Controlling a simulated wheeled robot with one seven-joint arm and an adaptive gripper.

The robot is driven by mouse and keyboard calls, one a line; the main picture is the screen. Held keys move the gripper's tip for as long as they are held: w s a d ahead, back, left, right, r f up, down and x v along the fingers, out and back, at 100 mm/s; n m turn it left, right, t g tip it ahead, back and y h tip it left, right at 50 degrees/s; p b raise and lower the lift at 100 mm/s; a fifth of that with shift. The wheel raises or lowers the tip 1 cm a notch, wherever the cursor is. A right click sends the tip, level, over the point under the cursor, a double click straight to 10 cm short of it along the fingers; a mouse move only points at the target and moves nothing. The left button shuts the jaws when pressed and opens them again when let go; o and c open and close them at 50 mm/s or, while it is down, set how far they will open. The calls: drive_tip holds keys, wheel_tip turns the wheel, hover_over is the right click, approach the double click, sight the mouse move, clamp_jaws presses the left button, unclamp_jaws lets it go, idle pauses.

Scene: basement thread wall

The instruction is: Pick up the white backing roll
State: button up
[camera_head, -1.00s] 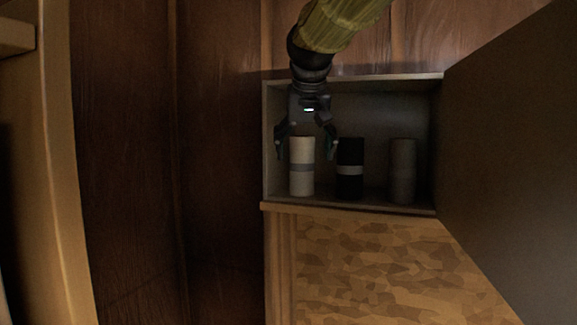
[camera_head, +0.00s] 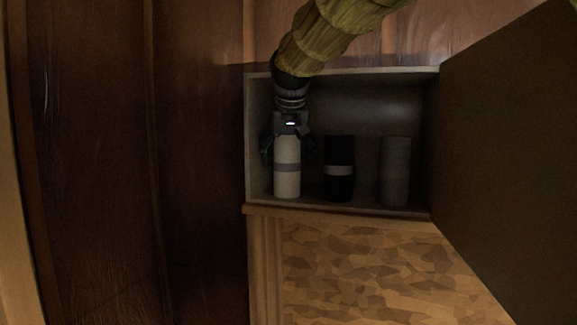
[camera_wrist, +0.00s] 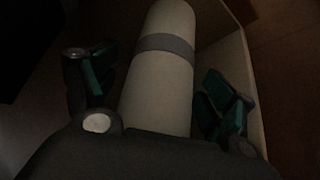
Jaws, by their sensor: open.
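The white backing roll (camera_head: 287,182) stands upright at the left end of an open wall cabinet, with a grey band around its middle. In the wrist view the white roll (camera_wrist: 160,90) lies between the two green-padded fingers. My gripper (camera_head: 288,158) is open around the roll's upper part, one finger on each side. In the wrist view the fingers of my gripper (camera_wrist: 152,98) show gaps to the roll, wider on the left than on the right. The roll's top is hidden behind my gripper in the head view.
A black roll (camera_head: 339,183) with a light band stands just right of the white one, and a grey roll (camera_head: 395,172) further right. The cabinet (camera_head: 375,98) has a side wall close left of the white roll. A large dark door panel (camera_head: 500,150) stands open at right.

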drive_tip(key=shift+x, duration=0.85)
drive_tip(key=shift+s+r, duration=0.25)
drive_tip(key=shift+s, duration=0.15)
drive_tip(key=shift+w+f, duration=0.2)
drive_tip(key=shift+w, duration=0.15)
drive_tip(key=c, duration=0.9)
drive_tip(key=shift+c, duration=1.3)
drive_tip(key=shift+s+r, duration=0.1)
drive_tip(key=shift+s, duration=0.1)
drive_tip(key=shift+w, duration=0.1)
